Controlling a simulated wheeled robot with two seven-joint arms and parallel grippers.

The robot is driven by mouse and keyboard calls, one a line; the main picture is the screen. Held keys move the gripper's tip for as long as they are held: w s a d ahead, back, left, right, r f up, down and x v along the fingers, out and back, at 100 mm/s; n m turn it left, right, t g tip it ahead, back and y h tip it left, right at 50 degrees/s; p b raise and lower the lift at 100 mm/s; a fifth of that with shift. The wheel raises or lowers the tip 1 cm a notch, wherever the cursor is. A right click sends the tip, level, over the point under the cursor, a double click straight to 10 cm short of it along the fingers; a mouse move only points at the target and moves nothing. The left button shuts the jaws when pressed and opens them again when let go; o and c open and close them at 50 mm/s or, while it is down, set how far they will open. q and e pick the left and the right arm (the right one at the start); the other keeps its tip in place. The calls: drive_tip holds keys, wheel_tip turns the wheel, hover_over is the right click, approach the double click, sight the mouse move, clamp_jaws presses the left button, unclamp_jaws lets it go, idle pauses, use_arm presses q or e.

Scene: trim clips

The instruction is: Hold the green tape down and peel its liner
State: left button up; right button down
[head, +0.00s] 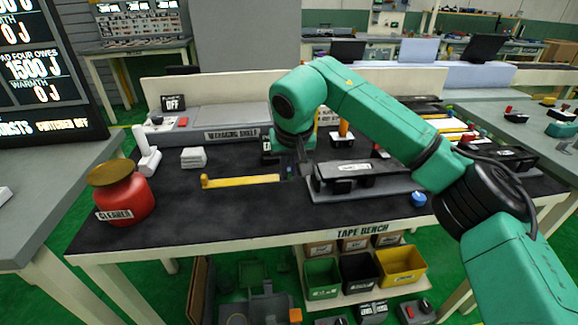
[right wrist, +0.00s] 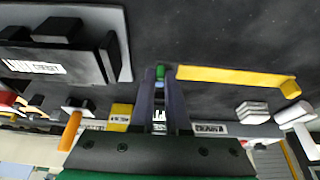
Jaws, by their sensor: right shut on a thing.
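My right gripper (head: 288,172) reaches down over the middle of the black bench top, just right of the yellow strip. In the right wrist view its fingers (right wrist: 160,88) are close together on a small green piece (right wrist: 160,72), which looks like the green tape. Most of that piece is hidden between the fingers, and I cannot make out a liner. In the head view the green piece is not clear. My left gripper is in neither view.
A yellow strip (head: 240,181) with a raised end lies left of the gripper. A dark fixture (head: 358,172) on a grey plate stands close to its right. A red cleaner jar (head: 124,196) and a white block (head: 194,157) are further left. The front middle of the bench is clear.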

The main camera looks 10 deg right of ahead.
sight(289, 179)
drive_tip(key=shift+f+b, duration=0.75)
drive_tip(key=shift+f, duration=0.95)
idle(0.3)
